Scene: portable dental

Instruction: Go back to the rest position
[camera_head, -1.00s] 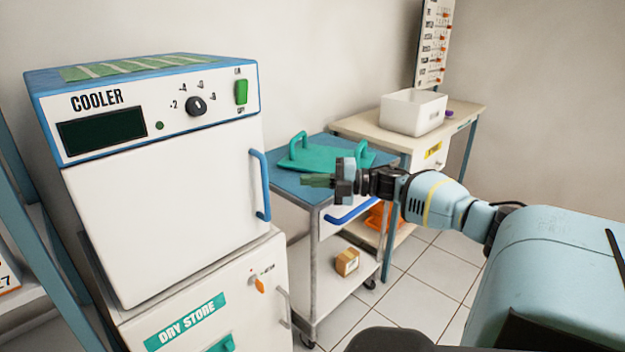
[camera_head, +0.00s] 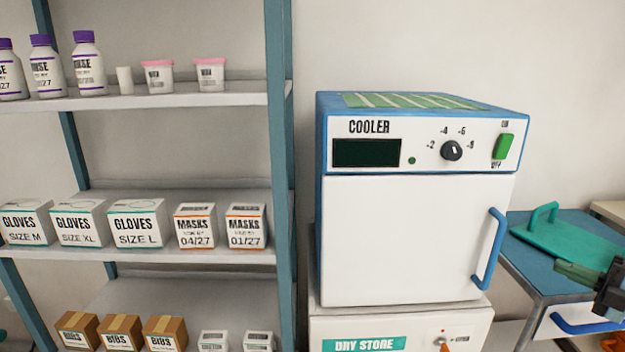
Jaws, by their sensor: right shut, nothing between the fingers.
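My right gripper (camera_head: 592,278) shows at the right edge of the head view, in front of the blue-topped cart (camera_head: 515,262). Its green fingers are shut with nothing between them. The rest of the right arm is cut off by the frame edge. A teal tray with a raised handle (camera_head: 545,232) lies on the cart top, behind the gripper. The gripper appears apart from the tray. My left gripper is not in view.
The white cooler (camera_head: 410,240), its door shut, stands on the dry store unit (camera_head: 365,330) left of the cart. A shelf rack (camera_head: 281,150) at the left holds bottles, tubs, glove and mask boxes, and bibs. The cooler's blue handle (camera_head: 490,250) juts forward.

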